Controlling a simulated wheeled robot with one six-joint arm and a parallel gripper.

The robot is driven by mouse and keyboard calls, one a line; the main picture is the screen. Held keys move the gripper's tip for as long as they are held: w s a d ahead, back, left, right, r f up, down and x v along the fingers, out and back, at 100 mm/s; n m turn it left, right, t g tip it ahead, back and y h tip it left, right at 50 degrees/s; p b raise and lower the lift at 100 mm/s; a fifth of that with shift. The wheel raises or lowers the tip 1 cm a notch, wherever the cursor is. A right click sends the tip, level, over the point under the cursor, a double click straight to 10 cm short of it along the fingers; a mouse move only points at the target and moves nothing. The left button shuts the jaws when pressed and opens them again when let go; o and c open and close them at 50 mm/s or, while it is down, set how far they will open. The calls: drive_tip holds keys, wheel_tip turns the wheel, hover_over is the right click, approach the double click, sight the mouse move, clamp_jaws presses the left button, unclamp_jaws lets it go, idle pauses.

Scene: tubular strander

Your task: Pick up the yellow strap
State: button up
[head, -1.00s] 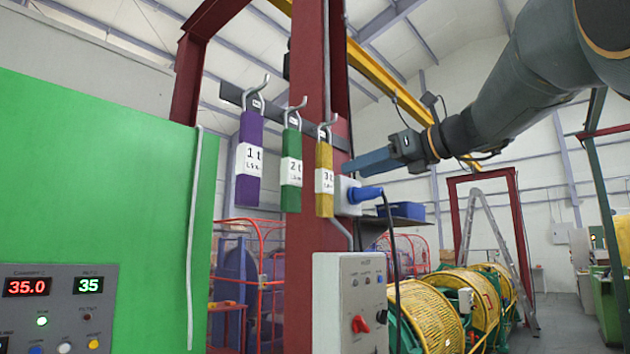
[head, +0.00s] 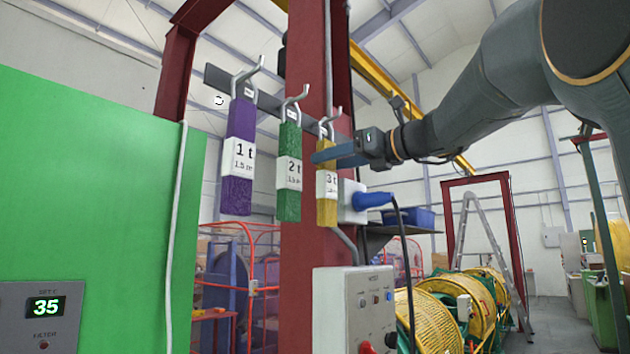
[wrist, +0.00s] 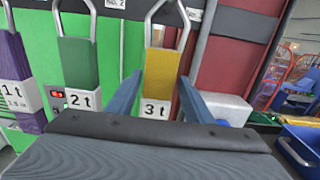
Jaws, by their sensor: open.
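The yellow strap (head: 327,210) hangs from the rightmost hook of a rail on the red column, with a white "3 t" label. In the head view my gripper (head: 318,153) covers part of its upper half. In the wrist view the yellow strap (wrist: 158,75) hangs upright between my two blue fingers, which stand apart to its left and right. My gripper (wrist: 157,95) is open, and I cannot tell whether either finger touches the strap. The lower end of the strap is hidden in the wrist view.
A green "2 t" strap (head: 289,205) and a purple "1 t" strap (head: 237,193) hang to the left, the green one close by. A blue plug in a white socket box (head: 351,213) sits just right of the yellow strap. A grey control box (head: 340,300) is below.

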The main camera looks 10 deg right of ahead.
drive_tip(key=shift+f+p+x, duration=0.2)
drive_tip(key=shift+p+x, duration=1.1)
drive_tip(key=shift+x, duration=1.55)
drive_tip(key=shift+s+a, duration=0.1)
drive_tip(key=c, duration=1.1)
drive_tip(key=shift+r, duration=0.1)
